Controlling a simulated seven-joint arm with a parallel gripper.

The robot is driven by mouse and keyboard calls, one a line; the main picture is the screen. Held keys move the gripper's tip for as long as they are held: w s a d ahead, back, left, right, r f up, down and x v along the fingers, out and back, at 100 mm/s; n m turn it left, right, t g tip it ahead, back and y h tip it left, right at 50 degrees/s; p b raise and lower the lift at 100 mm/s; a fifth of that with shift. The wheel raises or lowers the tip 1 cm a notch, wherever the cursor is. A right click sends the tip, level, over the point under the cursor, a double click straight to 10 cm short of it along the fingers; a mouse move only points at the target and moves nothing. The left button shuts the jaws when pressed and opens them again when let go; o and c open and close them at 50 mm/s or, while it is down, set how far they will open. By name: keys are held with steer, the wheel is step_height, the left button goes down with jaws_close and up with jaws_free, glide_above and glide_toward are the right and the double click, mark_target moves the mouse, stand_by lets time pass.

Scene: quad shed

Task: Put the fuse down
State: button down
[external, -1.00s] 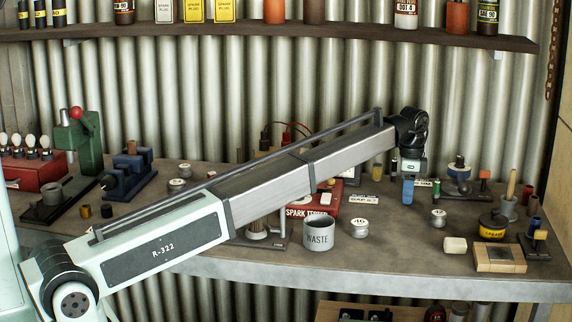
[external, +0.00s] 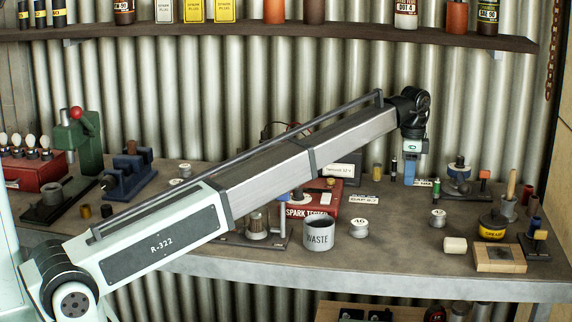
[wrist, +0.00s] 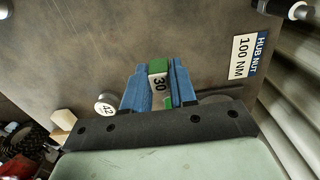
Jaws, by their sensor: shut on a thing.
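My gripper (external: 409,180) is at the right of the bench in the external view, pointing down with blue fingers. In the wrist view my gripper (wrist: 160,75) is shut on the fuse (wrist: 158,86), a green piece with a white face marked 30. The fuse sits between the two blue jaws. In the external view I cannot make out the fuse. The bench top shows beyond the fingers in the wrist view; I cannot tell whether the fuse touches it.
A HUB NUT 100 NM label (wrist: 250,52) and a round tin marked 42 (wrist: 103,107) lie near the gripper. A GAP label (external: 364,197), red spark tester (external: 297,211), WASTE cup (external: 319,236) and yellow tin (external: 492,228) stand around.

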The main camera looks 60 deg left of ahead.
step_height(320, 180, up, 4)
steer(key=shift+a+f, duration=0.1)
steer(key=shift+f, duration=0.05)
steer(key=s+a, duration=0.3)
steer(key=a, duration=0.2)
steer(key=s+a, duration=0.4)
steer(key=a, duration=0.1)
steer(key=s+a+r, duration=0.1)
steer(key=s+a, duration=0.3)
steer(key=a, duration=0.1)
steer(key=shift+s+a+r, duration=0.1)
steer(key=shift+s+a, duration=0.05)
steer(key=shift+s, duration=0.1)
steer(key=s+a, duration=1.1)
steer(key=s, duration=0.1)
steer(key=shift+s+a+f, duration=0.1)
steer(key=shift+s+f, duration=0.05)
steer(key=shift+f, duration=2.35)
steer(key=shift+s+a+f, duration=0.1)
steer(key=shift+f, duration=2.4)
steer(key=shift+f, duration=0.1)
steer(key=c, duration=0.9)
jaws_free()
